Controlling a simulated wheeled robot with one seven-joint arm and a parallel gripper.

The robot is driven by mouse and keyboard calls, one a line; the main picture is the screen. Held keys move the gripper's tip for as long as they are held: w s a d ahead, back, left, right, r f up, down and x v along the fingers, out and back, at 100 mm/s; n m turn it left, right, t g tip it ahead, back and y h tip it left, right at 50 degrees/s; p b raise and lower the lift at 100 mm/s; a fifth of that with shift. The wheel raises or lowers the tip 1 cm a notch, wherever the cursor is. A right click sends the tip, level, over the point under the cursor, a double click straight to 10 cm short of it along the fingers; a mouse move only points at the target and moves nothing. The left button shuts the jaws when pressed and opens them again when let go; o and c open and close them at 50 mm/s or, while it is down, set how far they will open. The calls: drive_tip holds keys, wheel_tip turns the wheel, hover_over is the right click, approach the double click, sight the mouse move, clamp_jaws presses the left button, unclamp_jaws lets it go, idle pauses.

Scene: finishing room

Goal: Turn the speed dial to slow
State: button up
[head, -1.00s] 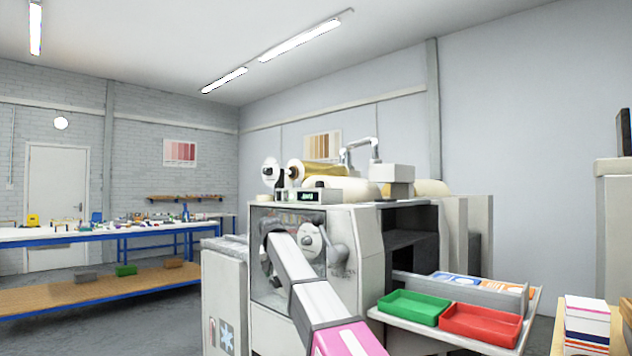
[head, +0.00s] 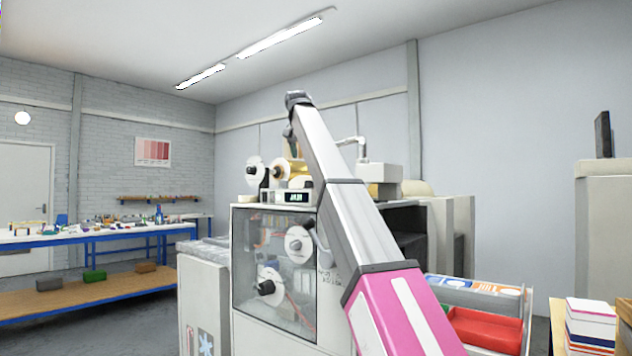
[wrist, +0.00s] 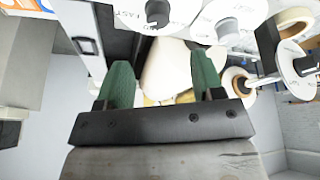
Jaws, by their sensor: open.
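The laminating-type machine (head: 245,325) stands in the middle of the head view, with a control box (head: 270,197) and a small lit display on its top. I cannot make out the speed dial or its setting for certain. In the head view my raised arm hides part of the machine's top and front, and the gripper end is small above the control box.
White reels (head: 256,172) and a gold roll stand on the machine top, close to my arm. A white bent pipe (head: 361,150) rises behind. A red tray (head: 485,330) sits at the right. A blue-framed bench (head: 120,236) stands at the left.

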sight(309, 184)
drive_tip(key=x, duration=1)
drive_tip(key=shift+w+d+f, duration=0.15)
drive_tip(key=shift+f, duration=0.2)
drive_tip(key=c, duration=0.9)
